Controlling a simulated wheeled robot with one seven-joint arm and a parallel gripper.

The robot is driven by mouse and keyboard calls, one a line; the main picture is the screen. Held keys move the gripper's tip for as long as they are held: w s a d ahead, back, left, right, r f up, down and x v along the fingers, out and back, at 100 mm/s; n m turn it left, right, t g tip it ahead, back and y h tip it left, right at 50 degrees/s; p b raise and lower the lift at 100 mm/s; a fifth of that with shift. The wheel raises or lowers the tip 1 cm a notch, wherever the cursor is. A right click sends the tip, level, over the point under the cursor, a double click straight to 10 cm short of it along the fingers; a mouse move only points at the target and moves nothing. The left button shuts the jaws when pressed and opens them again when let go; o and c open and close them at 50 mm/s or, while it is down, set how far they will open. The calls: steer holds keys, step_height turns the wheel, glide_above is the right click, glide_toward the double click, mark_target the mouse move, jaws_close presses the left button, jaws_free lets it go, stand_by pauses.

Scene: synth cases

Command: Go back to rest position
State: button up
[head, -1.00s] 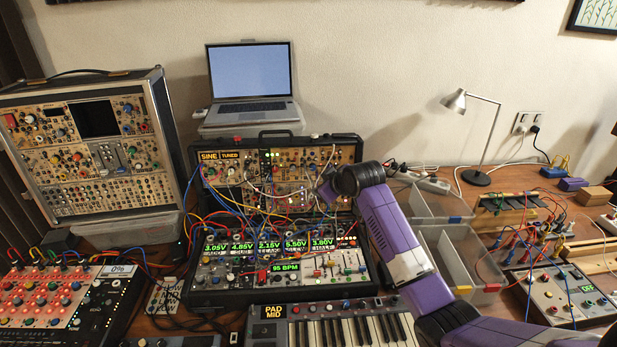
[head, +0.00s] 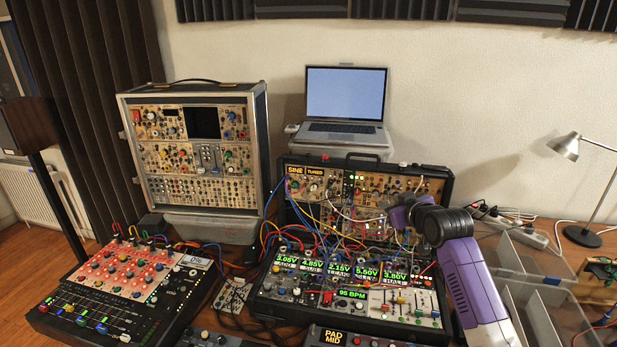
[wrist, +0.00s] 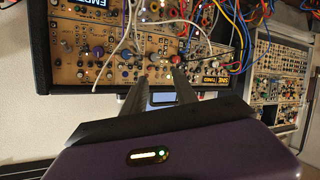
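My purple and black arm reaches in from the lower right in the head view. My gripper (head: 396,222) is at its end, in front of the upper panel of the middle synth case (head: 448,186), among patch cables. Its fingertips are too small to make out there. In the wrist view, the two dark fingers of my gripper (wrist: 163,72) stand apart with a gap between them. I see nothing held between them. The tan panel (wrist: 110,45) with knobs and cables lies just beyond the tips. Whether the fingers touch a cable I cannot tell.
A laptop (head: 345,98) stands behind the case. A tall synth case (head: 262,150) is at left, with a red-lit mixer (head: 120,275) in front. A desk lamp (head: 566,147) and clear bins (head: 540,300) are at right. Loose cables cross the middle case.

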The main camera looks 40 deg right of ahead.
step_height(320, 180, up, 7)
steer(key=s+a+m+t+h, duration=0.1)
steer(key=a+t+h, duration=0.1)
steer(key=t, duration=0.1)
steer(key=s+a+f+m+t+h, duration=0.15)
steer(key=s+a, duration=0.25)
steer(key=a, duration=0.6)
steer(key=s+a+f+m+t+y, duration=0.1)
steer(key=s+a+f, duration=0.3)
steer(key=s+a, duration=0.3)
steer(key=s+a+f+m+y, duration=0.1)
steer(key=s+a+f, duration=0.3)
steer(key=a, duration=0.6)
steer(key=s+a+f+n+g+y, duration=0.1)
steer(key=s+a, duration=0.3)
steer(key=s, duration=0.4)
steer(key=s+a+f+n+g+y+b, duration=0.1)
steer(key=s+a+f+n+y, duration=0.1)
steer(key=s, duration=0.7)
steer(key=s+a+f+n+g+y, duration=0.1)
steer(key=s+a+f+n+y, duration=0.1)
steer(key=s+a, duration=0.6)
steer(key=n+y, duration=0.1)
steer(key=y, duration=0.1)
steer(key=shift+s+a+f+n+y+b, duration=0.15)
steer(key=shift+s+f+n+y+b, duration=0.1)
steer(key=shift+s+n+y+b, duration=0.15)
